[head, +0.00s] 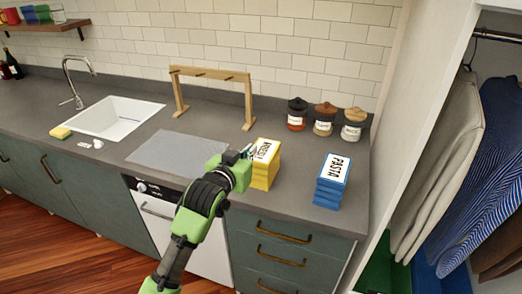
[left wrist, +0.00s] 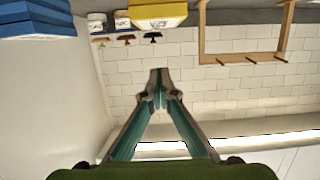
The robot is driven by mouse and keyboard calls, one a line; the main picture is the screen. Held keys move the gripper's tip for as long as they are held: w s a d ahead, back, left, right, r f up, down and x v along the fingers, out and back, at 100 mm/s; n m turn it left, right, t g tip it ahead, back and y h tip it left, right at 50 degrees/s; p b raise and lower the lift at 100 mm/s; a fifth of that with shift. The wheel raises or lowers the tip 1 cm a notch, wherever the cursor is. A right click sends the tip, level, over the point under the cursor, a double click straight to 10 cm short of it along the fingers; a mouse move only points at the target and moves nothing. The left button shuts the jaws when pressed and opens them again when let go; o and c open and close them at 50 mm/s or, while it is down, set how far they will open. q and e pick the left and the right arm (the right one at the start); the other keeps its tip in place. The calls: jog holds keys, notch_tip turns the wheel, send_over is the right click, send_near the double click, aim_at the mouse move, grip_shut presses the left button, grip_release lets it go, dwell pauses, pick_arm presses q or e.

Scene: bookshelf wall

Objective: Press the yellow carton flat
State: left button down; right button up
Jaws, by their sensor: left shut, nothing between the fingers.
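The yellow carton (head: 264,174) stands upright on the grey counter, with a white lettered top and ridged sides. My left gripper (head: 247,151) is shut and empty, at the carton's upper left edge. In the head view its tips overlap the edge of the carton's top; I cannot tell if they touch. In the left wrist view, which is upside down, the yellow carton (left wrist: 158,14) shows at the top edge, apart in the picture from the closed fingertips (left wrist: 158,74). My right gripper is not in view.
A blue pasta carton (head: 328,192) stands to the right, near the counter's front edge. Three lidded jars (head: 325,118) and a wooden rack (head: 212,74) stand behind. A grey board (head: 178,149) and a white sink (head: 118,117) lie to the left. Counter between the cartons is clear.

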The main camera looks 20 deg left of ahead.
pick_arm(q)
jog(key=p, duration=0.2)
send_over(261, 155)
notch_tip(261, 155, down, 2)
jog(key=shift+s+f, duration=0.1)
jog(key=shift+s, duration=0.05)
jog(key=shift+w+f+p, duration=0.2)
jog(key=shift+f+p, duration=0.3)
jog(key=shift+f, duration=1.55)
notch_tip(261, 155, down, 9)
jog(key=b, duration=0.5)
jog(key=shift+r, duration=0.15)
jog(key=shift+s+r, duration=0.1)
jog(key=shift+s, duration=0.05)
